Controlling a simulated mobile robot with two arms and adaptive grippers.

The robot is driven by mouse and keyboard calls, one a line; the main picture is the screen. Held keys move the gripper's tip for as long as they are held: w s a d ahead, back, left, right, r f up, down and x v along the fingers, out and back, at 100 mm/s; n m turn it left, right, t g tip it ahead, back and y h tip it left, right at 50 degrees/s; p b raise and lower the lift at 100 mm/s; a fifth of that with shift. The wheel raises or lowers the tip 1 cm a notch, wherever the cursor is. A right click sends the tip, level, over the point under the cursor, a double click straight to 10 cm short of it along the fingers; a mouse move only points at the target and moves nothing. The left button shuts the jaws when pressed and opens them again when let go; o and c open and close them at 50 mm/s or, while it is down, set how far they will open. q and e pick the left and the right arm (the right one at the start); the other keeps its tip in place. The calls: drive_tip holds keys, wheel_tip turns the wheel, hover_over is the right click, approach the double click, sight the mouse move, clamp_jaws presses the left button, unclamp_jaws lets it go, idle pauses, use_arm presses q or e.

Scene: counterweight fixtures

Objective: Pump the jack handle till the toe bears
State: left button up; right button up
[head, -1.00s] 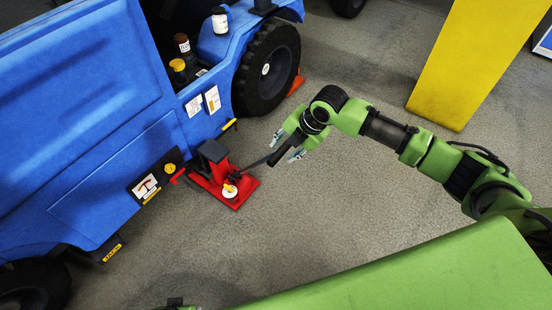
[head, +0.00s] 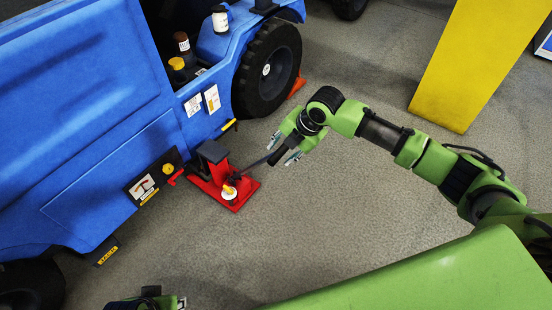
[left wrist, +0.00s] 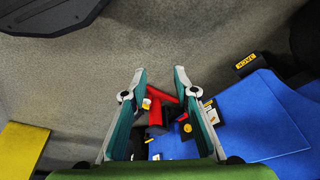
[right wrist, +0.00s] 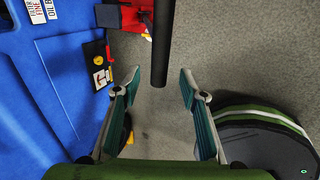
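I cannot tell whether the toe touches the vehicle. The dark jack handle (head: 258,161) slopes up from the jack to my right gripper (head: 287,149). In the right wrist view the handle's dark end (right wrist: 160,62) lies between or just beyond the spread fingertips, with gaps on both sides. My left gripper (left wrist: 159,72) is open and empty, with the jack (left wrist: 156,117) farther off beyond its fingers; in the head view it shows at the bottom edge.
A panel with a gauge (head: 143,187) and a yellow knob (head: 168,168) sits on the vehicle's side. Bottles stand on its ledge near the black wheel (head: 267,70). A yellow block (head: 480,60) stands at the upper right. The floor right of the jack is clear.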

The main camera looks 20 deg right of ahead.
sight(278, 156)
drive_tip(key=shift+w+a+f+b, duration=0.2)
drive_tip(key=shift+f+b, duration=0.4)
drive_tip(key=shift+b, duration=0.1)
drive_tip(key=b+x, duration=0.1)
drive_tip(key=x, duration=0.1)
drive_tip(key=shift+w+a+f, duration=0.1)
drive_tip(key=shift+f, duration=0.2)
use_arm(q)
drive_tip(key=shift+v, duration=2.65)
use_arm(e)
drive_tip(key=shift+w+a+f, duration=0.15)
drive_tip(key=shift+w+f, duration=0.05)
drive_tip(key=shift+f, duration=0.35)
use_arm(q)
drive_tip(key=shift+a, duration=0.1)
use_arm(e)
clamp_jaws()
